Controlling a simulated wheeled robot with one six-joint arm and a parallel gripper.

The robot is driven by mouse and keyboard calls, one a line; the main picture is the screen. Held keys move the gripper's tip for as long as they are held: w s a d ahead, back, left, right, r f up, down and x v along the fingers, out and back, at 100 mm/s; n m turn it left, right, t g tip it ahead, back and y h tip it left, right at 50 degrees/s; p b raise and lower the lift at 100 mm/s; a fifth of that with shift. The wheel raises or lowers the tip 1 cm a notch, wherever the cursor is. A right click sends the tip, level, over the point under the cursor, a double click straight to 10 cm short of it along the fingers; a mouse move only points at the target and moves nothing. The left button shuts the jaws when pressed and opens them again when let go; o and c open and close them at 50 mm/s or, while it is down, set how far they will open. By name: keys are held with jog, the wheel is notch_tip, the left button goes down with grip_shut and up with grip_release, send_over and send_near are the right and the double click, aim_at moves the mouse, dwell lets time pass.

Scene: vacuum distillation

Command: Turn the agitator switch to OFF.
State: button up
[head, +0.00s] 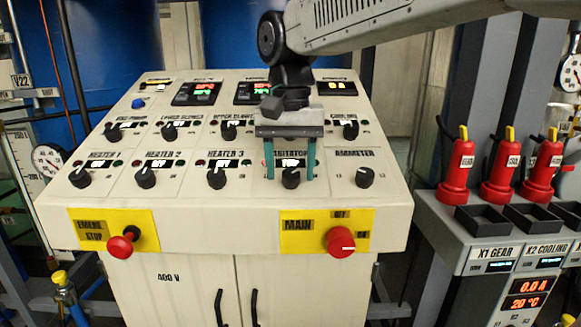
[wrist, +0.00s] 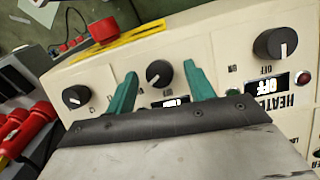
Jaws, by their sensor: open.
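The agitator switch (head: 291,178) is a black rotary knob in the lower row of the sloped panel, under a partly covered "AGITATOR" label. My gripper (head: 290,174) is open above the panel, with one teal finger on each side of this knob. The wrist view shows the same knob (wrist: 159,74) between the two spread fingers, with visible gaps on both sides. Its pale pointer mark slants toward the lower left in the wrist view. The small display by the knob is lit, but its text is partly hidden by my gripper and unreadable.
The heater 3 knob (head: 216,178) is left of the agitator switch and the ammeter knob (head: 364,178) is right. A red main switch (head: 340,242) and a red emergency stop (head: 120,246) are on the front face below. Red bottles (head: 457,172) stand at the right.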

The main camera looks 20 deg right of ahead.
jog(key=shift+f, duration=0.25)
jog(key=c, duration=1)
jog(key=shift+o, duration=0.2)
